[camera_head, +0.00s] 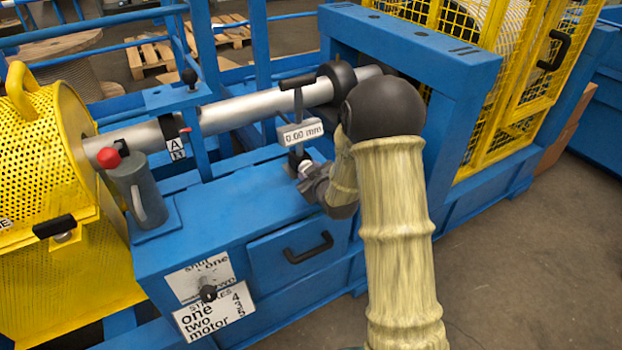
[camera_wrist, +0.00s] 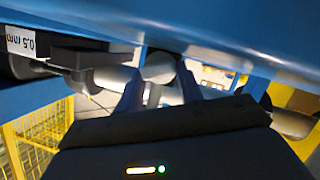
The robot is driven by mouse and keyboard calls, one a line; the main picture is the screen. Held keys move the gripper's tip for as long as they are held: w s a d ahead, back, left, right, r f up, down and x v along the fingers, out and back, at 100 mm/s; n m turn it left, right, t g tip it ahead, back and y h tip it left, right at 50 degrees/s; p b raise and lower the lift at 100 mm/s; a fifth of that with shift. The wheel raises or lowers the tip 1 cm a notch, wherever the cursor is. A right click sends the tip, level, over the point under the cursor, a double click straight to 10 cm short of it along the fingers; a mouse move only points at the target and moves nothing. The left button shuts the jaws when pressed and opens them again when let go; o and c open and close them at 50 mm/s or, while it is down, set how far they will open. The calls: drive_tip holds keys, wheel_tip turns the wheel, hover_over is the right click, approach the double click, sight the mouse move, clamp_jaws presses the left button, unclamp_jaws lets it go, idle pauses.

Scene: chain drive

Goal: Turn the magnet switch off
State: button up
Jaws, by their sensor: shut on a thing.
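The fingers hide part of this piece, and which way the switch is turned cannot be told.
The steel shaft (camera_head: 248,108) runs above the bench. A grey cylinder with a red knob (camera_head: 135,185) stands at the left of the bench top, near the yellow perforated guard (camera_head: 48,150). A drawer (camera_head: 297,258) with a black handle is below. A yellow mesh cage (camera_head: 515,85) is at right.

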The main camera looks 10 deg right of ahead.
drive_tip(key=shift+h+b, duration=0.3)
drive_tip(key=shift+n, duration=0.3)
drive_tip(key=o, duration=1)
drive_tip(key=shift+r+p, duration=0.1)
drive_tip(key=shift+p, duration=0.35)
